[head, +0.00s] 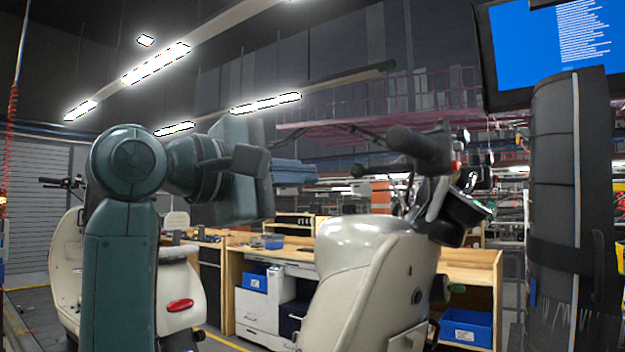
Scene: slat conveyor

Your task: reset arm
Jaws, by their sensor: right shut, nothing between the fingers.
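A tall black form (556,185) stands upright at the right side of the head view, close to the camera. It looks like my right arm and gripper, but I cannot clearly separate the fingers. The gripper holds nothing that I can see, and it covers part of the screen behind it. My left gripper does not show clearly anywhere in the view.
A teal jointed arm (118,270) stands at the left, in front of a cream scooter (65,265). Another cream scooter body (365,270) with black handlebars stands in the middle. Wooden workbenches (475,268) with blue bins are behind. A blue screen (530,45) hangs at upper right.

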